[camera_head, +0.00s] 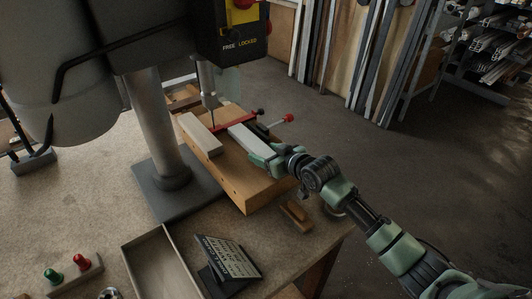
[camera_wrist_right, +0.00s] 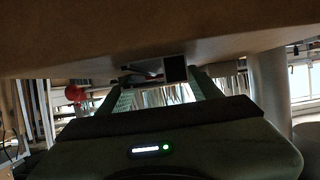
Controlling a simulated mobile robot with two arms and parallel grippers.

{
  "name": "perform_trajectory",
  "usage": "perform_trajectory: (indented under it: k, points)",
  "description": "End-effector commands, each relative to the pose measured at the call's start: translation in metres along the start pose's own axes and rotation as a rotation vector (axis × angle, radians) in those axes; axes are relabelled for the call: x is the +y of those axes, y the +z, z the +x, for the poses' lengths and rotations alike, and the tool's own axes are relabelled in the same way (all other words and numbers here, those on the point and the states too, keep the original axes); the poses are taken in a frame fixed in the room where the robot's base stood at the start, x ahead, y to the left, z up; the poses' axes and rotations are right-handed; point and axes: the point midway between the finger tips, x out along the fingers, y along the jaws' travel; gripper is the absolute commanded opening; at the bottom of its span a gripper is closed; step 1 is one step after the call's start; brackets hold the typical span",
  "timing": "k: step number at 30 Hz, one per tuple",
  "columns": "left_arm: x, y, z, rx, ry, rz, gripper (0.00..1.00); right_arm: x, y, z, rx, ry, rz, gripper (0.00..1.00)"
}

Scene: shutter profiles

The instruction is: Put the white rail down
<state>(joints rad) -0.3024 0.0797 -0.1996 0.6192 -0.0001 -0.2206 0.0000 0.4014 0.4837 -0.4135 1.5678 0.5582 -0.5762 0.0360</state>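The white rail (camera_head: 250,140) lies along the right part of the wooden bed (camera_head: 243,191) under the drill press, beside a red clamp bar. My right gripper (camera_head: 266,158) is at its near end. In the right wrist view the rail's end face (camera_wrist_right: 175,68), with a dark square opening, spans the space between the two green fingertips (camera_wrist_right: 158,84). The fingers appear closed on its sides; contact is partly hidden. Whether the rail rests fully on the bed cannot be told. My left gripper is not in view.
A second pale block (camera_head: 201,134) lies left of the rail. The drill press column (camera_head: 159,125) stands left of the bed. A red-knobbed lever (camera_head: 288,118) sticks out beyond the rail. A small wooden block (camera_head: 296,214), open tray (camera_head: 128,255) and tilted keypad (camera_head: 230,258) are at the front.

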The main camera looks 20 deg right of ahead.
Motion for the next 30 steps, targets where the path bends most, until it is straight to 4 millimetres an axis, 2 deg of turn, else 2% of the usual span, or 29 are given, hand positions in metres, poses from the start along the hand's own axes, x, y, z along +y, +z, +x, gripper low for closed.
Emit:
perform_trajectory:
  k: [10,14,30]
  points:
    - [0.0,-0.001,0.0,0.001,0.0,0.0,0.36,0.0,-0.001,-0.001,0.0,0.0,-0.001,0.69]
    - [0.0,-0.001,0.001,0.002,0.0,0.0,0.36,0.001,0.0,-0.01,0.0,0.001,-0.002,0.69]
    - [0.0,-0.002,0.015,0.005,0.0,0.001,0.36,0.001,0.001,-0.105,-0.001,0.002,-0.003,0.69]
